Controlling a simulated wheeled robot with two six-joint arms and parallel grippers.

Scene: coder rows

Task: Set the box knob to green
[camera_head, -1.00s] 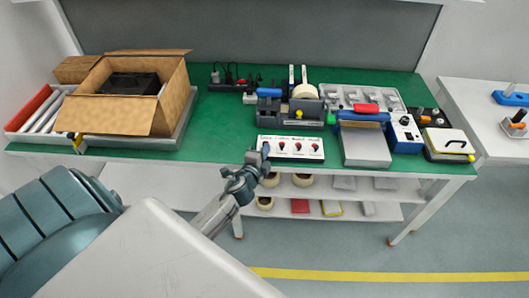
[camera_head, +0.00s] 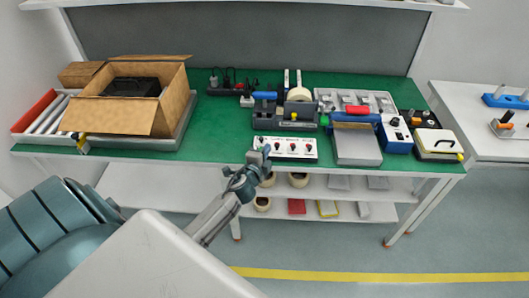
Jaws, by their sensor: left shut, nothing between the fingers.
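A white control box (camera_head: 286,157) with a row of small dark and red knobs lies at the front edge of the green-topped table. Small writing above the knobs is too small to read. My left gripper (camera_head: 265,151) is shut, with nothing held, at the left end of the box's front. Its fingertips overlap the leftmost part of the panel, and I cannot tell whether they touch a knob. The knob there is partly hidden by the fingers. Which way the knobs point cannot be made out. My right gripper is not in view.
Behind the box stands a dark tape dispenser (camera_head: 265,119). To the right are a heat sealer with a grey plate (camera_head: 357,148) and a blue-and-white knobbed unit (camera_head: 395,134). An open cardboard box (camera_head: 115,115) stands at the left. The green table top (camera_head: 222,135) is clear between them.

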